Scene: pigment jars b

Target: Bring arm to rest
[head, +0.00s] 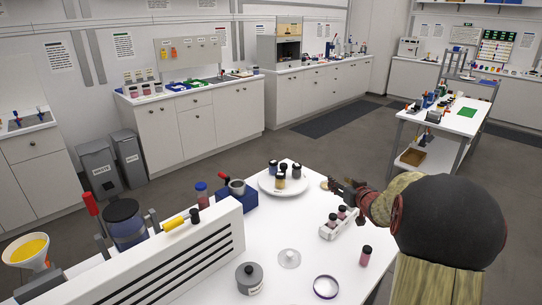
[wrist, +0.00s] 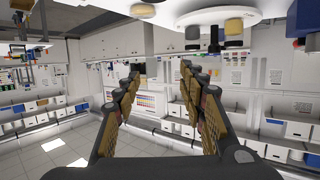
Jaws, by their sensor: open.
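My gripper (head: 338,186) reaches over the right side of the white table (head: 215,276) in the head view. In the wrist view my gripper (wrist: 160,72) shows its two fingers spread wide, with nothing between them. A round white tray (head: 265,186) with several dark-capped jars lies to the left of the gripper. The wrist picture looks upside down, with the tray (wrist: 190,12) and its jars along the top. A small white rack (head: 328,233) holding pink jars stands just below the gripper in the head view. Whether the gripper touches anything there cannot be told.
A pink jar (head: 366,256), a grey jar (head: 249,278), a clear lid (head: 289,259) and a glass dish (head: 326,286) stand at the table's front. A white slotted panel (head: 165,262) and a blue block (head: 238,203) are on the left. Open floor (head: 330,160) lies beyond the table.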

